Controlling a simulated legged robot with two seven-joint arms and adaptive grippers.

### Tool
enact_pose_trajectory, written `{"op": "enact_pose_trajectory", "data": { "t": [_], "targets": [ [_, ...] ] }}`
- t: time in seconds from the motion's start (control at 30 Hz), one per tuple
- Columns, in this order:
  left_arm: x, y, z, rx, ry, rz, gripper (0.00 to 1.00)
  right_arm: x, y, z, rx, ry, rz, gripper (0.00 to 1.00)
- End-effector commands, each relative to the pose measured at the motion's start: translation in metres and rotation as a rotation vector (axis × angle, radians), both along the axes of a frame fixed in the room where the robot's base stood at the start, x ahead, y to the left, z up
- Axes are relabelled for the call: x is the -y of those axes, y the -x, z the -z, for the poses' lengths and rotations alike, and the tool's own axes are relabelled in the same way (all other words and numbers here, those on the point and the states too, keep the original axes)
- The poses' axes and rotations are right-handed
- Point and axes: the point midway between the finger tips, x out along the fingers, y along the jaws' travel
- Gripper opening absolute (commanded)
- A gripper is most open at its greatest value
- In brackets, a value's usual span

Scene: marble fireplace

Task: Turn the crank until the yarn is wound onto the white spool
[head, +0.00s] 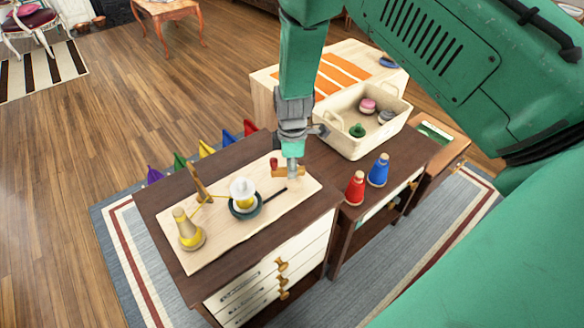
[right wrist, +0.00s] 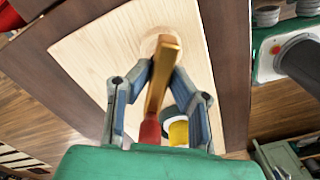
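The white spool (head: 243,188) stands on a dark green round base on the pale wooden board (head: 225,235). Yellow yarn shows around its middle. A cone of yellow yarn (head: 188,236) stands at the board's left end, and a yarn strand runs past a wooden post (head: 200,184). The crank (head: 281,172) has a gold-brown arm and a red knob, at the board's right end. My right gripper (head: 292,174) points down at the crank. In the right wrist view its fingertips (right wrist: 163,72) close on both sides of the crank arm (right wrist: 158,82). My left gripper is out of view.
A red cone (head: 355,188) and a blue cone (head: 378,170) stand on the dark surface to the right. A cream bin (head: 345,140) with several small objects stands behind. A short black bar (head: 275,195) lies beside the spool. My green right arm covers the right side.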

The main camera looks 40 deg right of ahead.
Motion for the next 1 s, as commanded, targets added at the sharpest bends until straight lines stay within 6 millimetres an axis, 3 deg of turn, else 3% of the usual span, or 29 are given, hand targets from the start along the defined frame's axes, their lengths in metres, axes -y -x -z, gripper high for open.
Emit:
{"op": "enact_pose_trajectory", "data": {
  "t": [0.57, 1.0],
  "targets": [
    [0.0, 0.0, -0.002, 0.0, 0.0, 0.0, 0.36, 0.007, 0.004, 0.002, -0.007, 0.011, 0.036, 0.0],
    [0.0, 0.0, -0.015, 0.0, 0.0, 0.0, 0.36, 0.007, 0.004, 0.001, -0.007, 0.011, 0.341, 0.0]
  ]
}}
